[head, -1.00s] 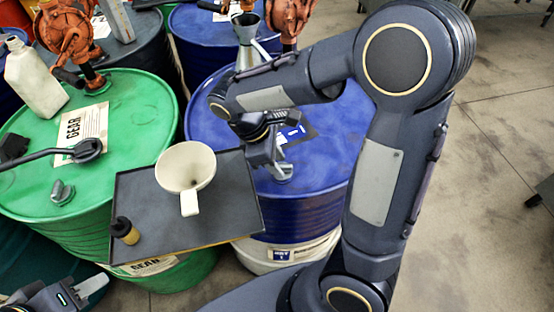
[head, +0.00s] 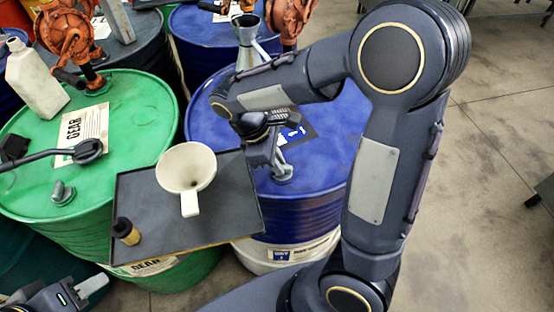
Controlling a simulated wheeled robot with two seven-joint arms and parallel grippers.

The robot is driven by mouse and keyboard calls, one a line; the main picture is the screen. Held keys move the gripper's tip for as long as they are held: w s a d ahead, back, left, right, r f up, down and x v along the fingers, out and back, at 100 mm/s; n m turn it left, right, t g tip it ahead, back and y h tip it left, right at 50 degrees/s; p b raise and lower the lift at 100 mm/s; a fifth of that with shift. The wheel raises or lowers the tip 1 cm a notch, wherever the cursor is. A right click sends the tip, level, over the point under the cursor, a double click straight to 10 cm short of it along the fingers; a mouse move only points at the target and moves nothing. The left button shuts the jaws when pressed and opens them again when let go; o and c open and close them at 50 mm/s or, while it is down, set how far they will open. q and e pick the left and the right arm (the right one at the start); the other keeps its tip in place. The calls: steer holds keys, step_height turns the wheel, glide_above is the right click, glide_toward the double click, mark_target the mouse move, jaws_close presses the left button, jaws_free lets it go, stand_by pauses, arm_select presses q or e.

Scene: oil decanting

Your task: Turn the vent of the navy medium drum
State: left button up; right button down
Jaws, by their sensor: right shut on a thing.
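The navy drum (head: 325,182) stands right of centre. Its small grey metal vent (head: 283,174) is on the near part of the lid. My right gripper (head: 277,165) reaches down over the lid and is shut on the vent, whose top is partly hidden by the fingers. My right arm covers the drum's right side. My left gripper (head: 88,288) is at the bottom left corner, cut off by the picture edge, low and away from the navy drum. Its opening cannot be made out.
A dark tray (head: 232,208) with a cream funnel (head: 188,168) and a small black-capped bottle (head: 124,230) lies close left of the vent. A green drum (head: 130,110) with a white jug (head: 36,80) stands left. A metal funnel (head: 247,40) rises behind my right wrist.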

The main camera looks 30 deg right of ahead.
steer(key=m+p, duration=0.1)
steer(key=m, duration=0.1)
steer(key=m+g+y, duration=0.1)
steer(key=m, duration=0.1)
steer(key=shift+w+d+r+p, duration=0.15)
steer(key=shift+d+p, duration=0.05)
steer(key=shift+p, duration=0.2)
steer(key=m+y, duration=0.1)
steer(key=m, duration=0.1)
steer(key=m+p, duration=0.1)
steer(key=m, duration=0.1)
steer(key=shift+w+d+m+g+y, duration=0.1)
steer(key=shift+d+m+g+y, duration=0.1)
steer(key=shift+m+g+y, duration=0.15)
steer(key=m, duration=0.1)
steer(key=m+y+p, duration=0.1)
steer(key=m, duration=0.1)
steer(key=m+y, duration=0.1)
steer(key=shift+d+p, duration=0.25)
steer(key=shift+p, duration=0.05)
steer(key=shift+d+m+y+p, duration=0.15)
steer(key=shift+m+y+p, duration=0.45)
steer(key=shift+m, duration=1.65)
steer(key=c, duration=1.4)
jaws_free()
